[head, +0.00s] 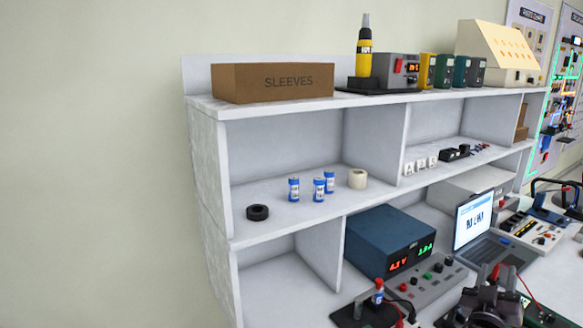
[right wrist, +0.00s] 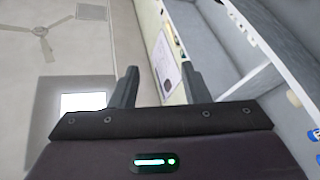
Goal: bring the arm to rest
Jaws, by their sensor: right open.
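My right gripper (right wrist: 159,82) shows in the right wrist view with its two dark fingers apart and nothing between them. In the head view the right gripper (head: 492,296) is a dark shape at the lower right, in front of the bench and cut off by the bottom edge. My left gripper is in neither view.
A white shelf unit (head: 222,172) holds a brown SLEEVES box (head: 273,83), several blue-and-white cells, a black tape roll (head: 257,212) and a cream roll (head: 357,179). A blue power supply (head: 388,243) and a laptop (head: 474,222) stand right. The left wall is bare.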

